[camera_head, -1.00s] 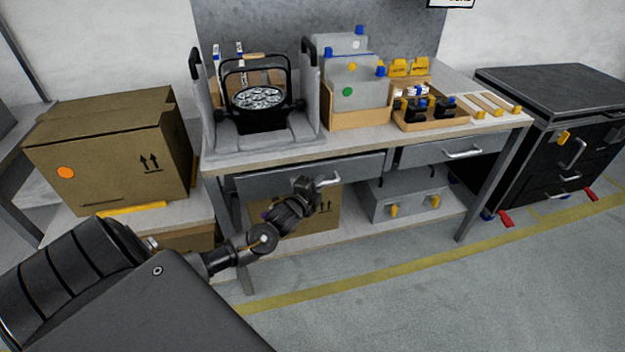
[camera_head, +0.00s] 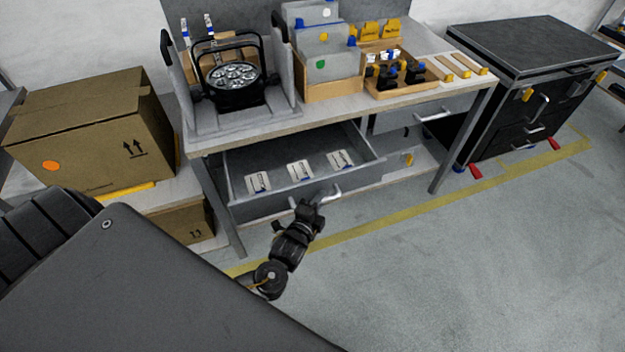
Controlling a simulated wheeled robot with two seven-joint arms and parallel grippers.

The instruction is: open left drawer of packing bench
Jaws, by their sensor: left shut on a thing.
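The left drawer (camera_head: 262,207) of the packing bench (camera_head: 300,120) is pulled well out. Inside it lie 3 small pale items (camera_head: 300,170) in a row on the drawer floor. My left gripper (camera_head: 311,204) is at the drawer front and shut on the drawer's silver bar handle (camera_head: 331,195). Its fingertips are small and partly hidden by the gripper body. My right gripper is not in view.
The right drawer (camera_head: 425,115) is closed. On the bench top stand a par can (camera_head: 233,75) in a grey cradle, grey dividers and a wooden tray (camera_head: 402,88). A cardboard box (camera_head: 90,130) stands left. A black cabinet (camera_head: 520,90) stands right. The floor in front is clear.

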